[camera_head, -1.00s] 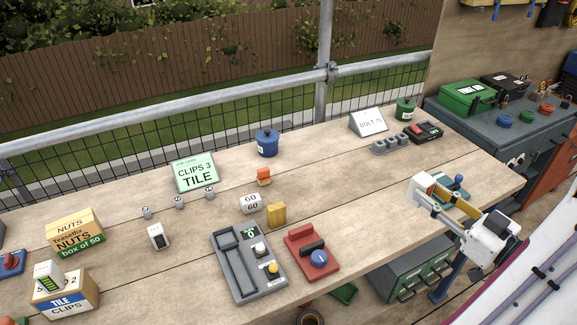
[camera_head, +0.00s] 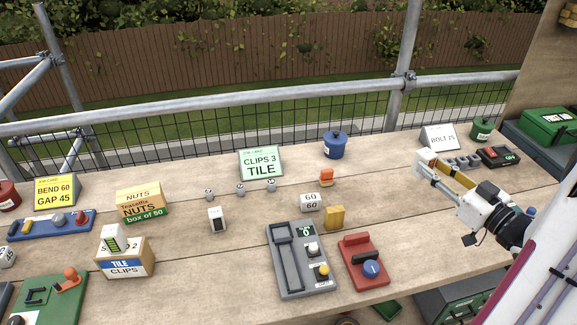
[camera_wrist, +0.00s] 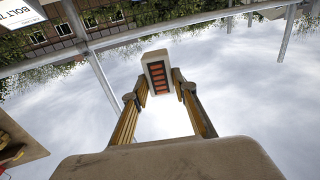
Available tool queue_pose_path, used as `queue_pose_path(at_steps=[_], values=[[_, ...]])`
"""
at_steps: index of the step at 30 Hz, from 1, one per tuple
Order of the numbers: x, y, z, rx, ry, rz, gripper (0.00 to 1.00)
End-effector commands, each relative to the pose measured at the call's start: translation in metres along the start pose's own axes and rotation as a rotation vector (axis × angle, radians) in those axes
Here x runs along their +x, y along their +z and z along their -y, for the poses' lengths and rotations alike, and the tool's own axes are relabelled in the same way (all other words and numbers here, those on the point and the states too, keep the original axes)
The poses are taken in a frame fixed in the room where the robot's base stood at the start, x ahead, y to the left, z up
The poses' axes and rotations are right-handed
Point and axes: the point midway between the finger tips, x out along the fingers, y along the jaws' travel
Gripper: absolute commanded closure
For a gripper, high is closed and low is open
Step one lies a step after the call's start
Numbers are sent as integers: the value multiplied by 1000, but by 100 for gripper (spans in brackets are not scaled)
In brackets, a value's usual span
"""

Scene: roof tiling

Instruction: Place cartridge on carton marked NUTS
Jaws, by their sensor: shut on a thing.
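My gripper (camera_head: 428,165) is shut on a white cartridge (camera_wrist: 152,58), which has a dark face with orange bars in the wrist view. In the head view this block shows at the gripper's tip, over the right part of the bench, apart from the cartons.
A white block with a dark face (camera_head: 217,219) stands right of the NUTS carton. A CLIPS 3 TILE sign (camera_head: 261,162), a blue pot (camera_head: 334,145), a grey device (camera_head: 300,262) and a red device (camera_head: 364,262) stand between it and my gripper. A rail runs behind.

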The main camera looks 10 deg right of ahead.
Motion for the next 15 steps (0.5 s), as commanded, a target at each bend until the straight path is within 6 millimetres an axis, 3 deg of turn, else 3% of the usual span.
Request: queue_pose_path(at_steps=[15], values=[[114,-3,38,0,-81,-1,95]])
